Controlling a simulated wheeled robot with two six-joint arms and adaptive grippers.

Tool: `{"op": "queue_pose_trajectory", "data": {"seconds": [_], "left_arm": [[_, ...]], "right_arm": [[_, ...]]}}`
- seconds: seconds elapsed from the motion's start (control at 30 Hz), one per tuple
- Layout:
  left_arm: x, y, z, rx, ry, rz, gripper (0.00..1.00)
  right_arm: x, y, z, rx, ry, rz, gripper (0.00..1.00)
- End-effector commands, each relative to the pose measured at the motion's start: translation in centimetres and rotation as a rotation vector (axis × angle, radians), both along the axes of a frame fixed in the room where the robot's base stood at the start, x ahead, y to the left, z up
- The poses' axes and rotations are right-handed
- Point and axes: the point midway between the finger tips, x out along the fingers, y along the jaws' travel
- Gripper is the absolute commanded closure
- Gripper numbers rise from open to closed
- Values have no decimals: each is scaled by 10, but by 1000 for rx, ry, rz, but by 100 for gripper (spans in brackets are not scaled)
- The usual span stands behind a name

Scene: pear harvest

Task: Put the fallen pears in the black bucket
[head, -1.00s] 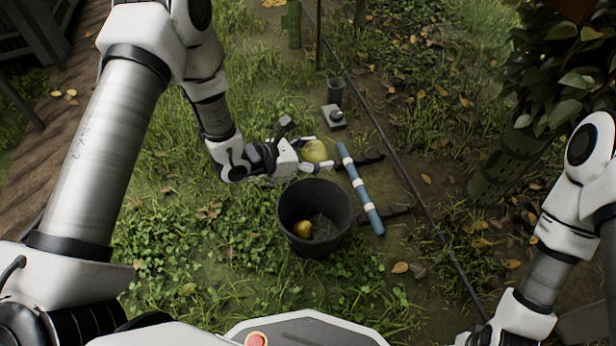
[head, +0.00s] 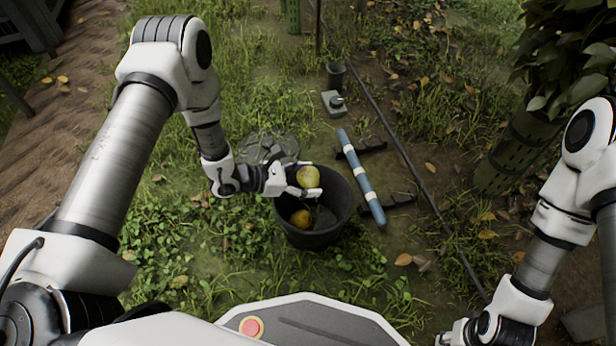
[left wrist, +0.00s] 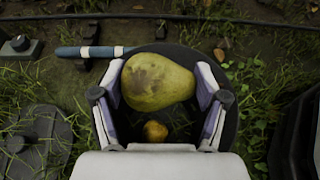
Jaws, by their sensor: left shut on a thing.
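My left gripper (head: 306,178) is shut on a yellow-green pear (head: 309,177) and holds it over the mouth of the black bucket (head: 338,229). In the left wrist view the held pear (left wrist: 157,82) has a brown patch and sits between the two fingers. Another, more orange pear (head: 301,218) lies inside the bucket; it also shows in the left wrist view (left wrist: 155,131) below the held one. My right gripper (head: 455,335) is low at the right, at the bottom edge of the head view, and its fingers cannot be made out.
A blue and white tube (head: 359,175) lies on dark supports right of the bucket. A small grey box (head: 333,104) and a small dark pot (head: 335,75) stand behind. A thin dark hose or rod (head: 405,160) crosses the ground.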

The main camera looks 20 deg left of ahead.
Motion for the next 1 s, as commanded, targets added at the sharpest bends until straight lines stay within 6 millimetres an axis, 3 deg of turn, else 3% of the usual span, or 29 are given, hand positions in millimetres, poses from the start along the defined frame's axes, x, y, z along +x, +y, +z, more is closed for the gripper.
{"op": "queue_pose_trajectory", "data": {"seconds": [0.03, 0.07, 0.13, 0.57, 1.0], "left_arm": [[0, 0, 1, 0, 0, 0, 66], [0, 0, 1, 0, 0, 0, 24], [0, 0, 1, 0, 0, 0, 0], [-2, 6, 3, 0, 0, 3, 0], [-50, 81, 41, -3, -1, 7, 0]], "right_arm": [[0, 0, 1, 0, 0, 0, 60], [0, 0, 1, 0, 0, 0, 60], [0, 0, 1, 0, 0, 0, 60], [0, 0, 0, 0, 1, 0, 60], [0, 0, 0, 0, 1, 0, 60]]}}
